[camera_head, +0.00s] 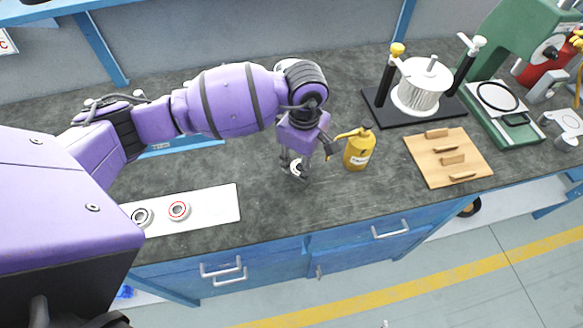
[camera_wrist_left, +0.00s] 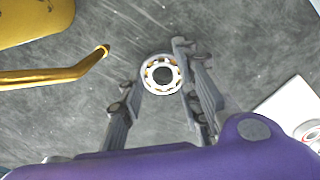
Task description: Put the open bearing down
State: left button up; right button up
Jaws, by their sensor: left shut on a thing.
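My left gripper (camera_head: 297,170) is shut on the open bearing (camera_head: 297,168), low over the dark bench top near the middle of the bench. In the left wrist view, the open bearing (camera_wrist_left: 161,75) sits between the fingertips of the left gripper (camera_wrist_left: 160,80), and its balls show between a pale inner and outer ring. I cannot tell whether the bearing touches the bench top. My right gripper is not in view.
A yellow oil can (camera_head: 357,150) stands just right of my left gripper. A white mat (camera_head: 215,208) at left holds a dark-sealed bearing (camera_head: 142,217) and a red-sealed bearing (camera_head: 179,211). A wooden board (camera_head: 425,165), a black-based fixture (camera_head: 385,112) and a green press (camera_head: 500,75) stand right.

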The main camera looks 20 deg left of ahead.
pick_arm(q)
jog(key=shift+f, duration=0.25)
jog(key=shift+f, duration=0.1)
jog(key=shift+f, duration=0.15)
jog(key=o, duration=1.2)
notch_tip(320, 180, up, 12)
jog(key=shift+r, duration=0.25)
